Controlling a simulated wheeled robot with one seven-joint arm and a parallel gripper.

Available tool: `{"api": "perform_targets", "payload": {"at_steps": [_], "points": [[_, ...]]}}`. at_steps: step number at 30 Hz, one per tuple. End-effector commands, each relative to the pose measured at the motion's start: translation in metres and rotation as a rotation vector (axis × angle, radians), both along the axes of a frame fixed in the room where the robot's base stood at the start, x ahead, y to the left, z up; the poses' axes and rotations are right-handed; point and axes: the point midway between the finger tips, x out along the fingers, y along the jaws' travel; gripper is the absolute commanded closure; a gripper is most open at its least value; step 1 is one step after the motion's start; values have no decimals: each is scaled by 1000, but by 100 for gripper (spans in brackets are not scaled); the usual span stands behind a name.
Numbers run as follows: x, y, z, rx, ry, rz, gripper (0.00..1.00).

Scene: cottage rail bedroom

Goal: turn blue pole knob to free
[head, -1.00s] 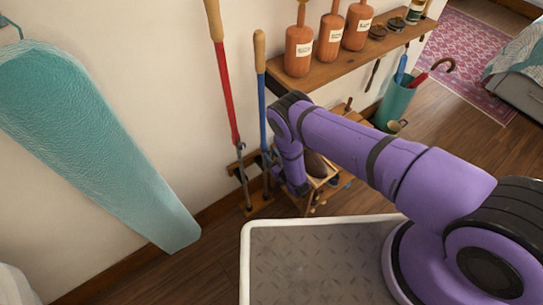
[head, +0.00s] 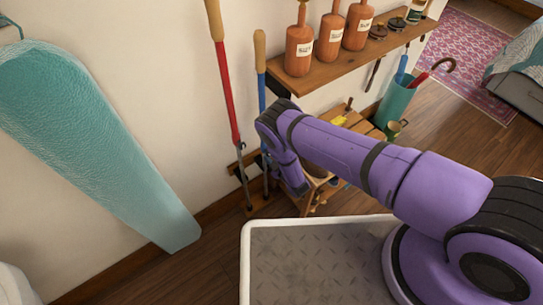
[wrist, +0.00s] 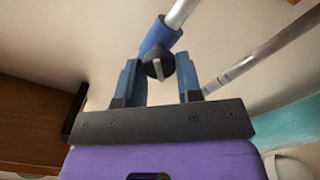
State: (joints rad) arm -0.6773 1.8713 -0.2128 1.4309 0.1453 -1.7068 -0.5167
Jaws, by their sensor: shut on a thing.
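The blue pole (head: 261,92) with a wooden grip leans upright against the wall in the head view, its lower part partly behind my arm. In the wrist view its blue collar (wrist: 158,36) carries a round black knob (wrist: 152,69) with a pale line that runs nearly up and down in the picture. My gripper (wrist: 159,78) has its two blue fingers on either side of the knob and is shut on it. The exact contact is hard to see. In the head view my arm hides the knob and the fingers.
A red pole (head: 224,90) stands just left of the blue one. A wooden shelf (head: 340,62) with orange bottles is above right. A teal ironing board (head: 95,140) hangs at left. A teal umbrella bin (head: 396,103) stands at right.

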Motion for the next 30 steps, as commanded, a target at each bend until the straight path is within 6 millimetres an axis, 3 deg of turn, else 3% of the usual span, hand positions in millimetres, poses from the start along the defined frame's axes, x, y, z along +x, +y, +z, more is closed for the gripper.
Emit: {"api": "perform_targets", "payload": {"at_steps": [18, 30], "points": [[-1, 1, -1, -469, -318, 2, 91], [-1, 1, -3, -656, -443, 1, 91]]}}
